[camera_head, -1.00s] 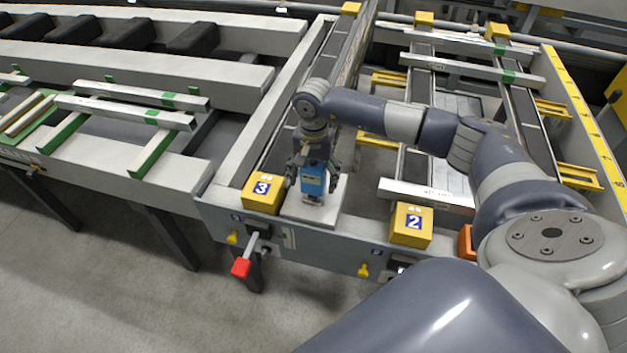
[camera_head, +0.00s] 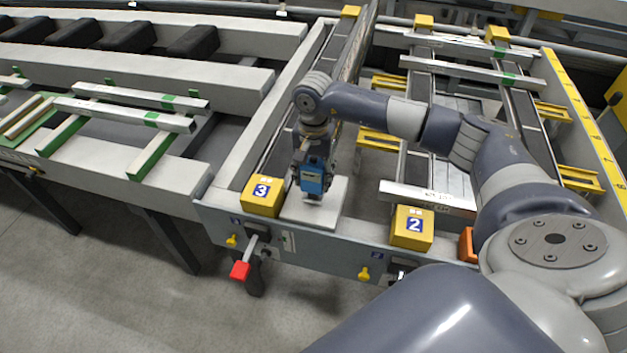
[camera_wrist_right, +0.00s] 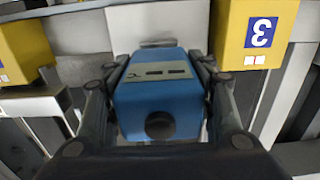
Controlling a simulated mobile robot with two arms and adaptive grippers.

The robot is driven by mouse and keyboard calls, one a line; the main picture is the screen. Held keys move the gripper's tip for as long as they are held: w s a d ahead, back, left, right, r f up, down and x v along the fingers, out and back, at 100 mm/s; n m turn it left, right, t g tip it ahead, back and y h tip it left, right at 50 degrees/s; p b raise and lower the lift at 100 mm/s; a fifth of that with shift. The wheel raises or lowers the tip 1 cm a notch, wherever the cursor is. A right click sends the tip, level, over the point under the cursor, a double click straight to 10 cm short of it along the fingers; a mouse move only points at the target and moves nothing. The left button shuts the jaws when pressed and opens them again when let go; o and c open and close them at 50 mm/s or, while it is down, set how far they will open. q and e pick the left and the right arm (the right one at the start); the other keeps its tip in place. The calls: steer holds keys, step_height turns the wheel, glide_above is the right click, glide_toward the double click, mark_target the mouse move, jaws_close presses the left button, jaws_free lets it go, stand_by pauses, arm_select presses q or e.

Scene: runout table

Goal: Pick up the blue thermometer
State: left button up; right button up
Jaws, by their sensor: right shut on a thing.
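The blue thermometer (camera_head: 312,181) is a small boxy device at the runout table's front end, above a light grey plate (camera_head: 328,208). My right gripper (camera_head: 314,172) comes down over it from above, with its fingers on both sides. In the right wrist view the thermometer (camera_wrist_right: 160,98) fills the middle, a dark round knob facing the camera. The fingers of the right gripper (camera_wrist_right: 158,88) press against its two sides. I cannot tell whether its lower end touches the plate. My left gripper is not in view.
A yellow block marked 3 (camera_head: 262,196) stands just left of the plate, and one marked 2 (camera_head: 412,227) stands to the right. A red-tipped lever (camera_head: 241,270) sticks out from the front face. Metal bars (camera_head: 125,113) lie at the left.

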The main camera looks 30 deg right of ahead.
steer(key=shift+w+r+b, duration=0.1)
steer(key=shift+r+b, duration=0.25)
steer(key=shift+r, duration=0.45)
steer(key=s+d+r+b, duration=0.1)
steer(key=s+d+b, duration=0.1)
steer(key=s, duration=0.5)
steer(key=s+d+b, duration=0.2)
steer(key=s, duration=0.6)
steer(key=shift+s+d+r, duration=0.25)
steer(key=shift+s+r, duration=0.05)
steer(key=shift+r, duration=0.05)
steer(key=shift+o, duration=1.2)
steer(key=shift+a, duration=0.1)
steer(key=shift+c, duration=0.3)
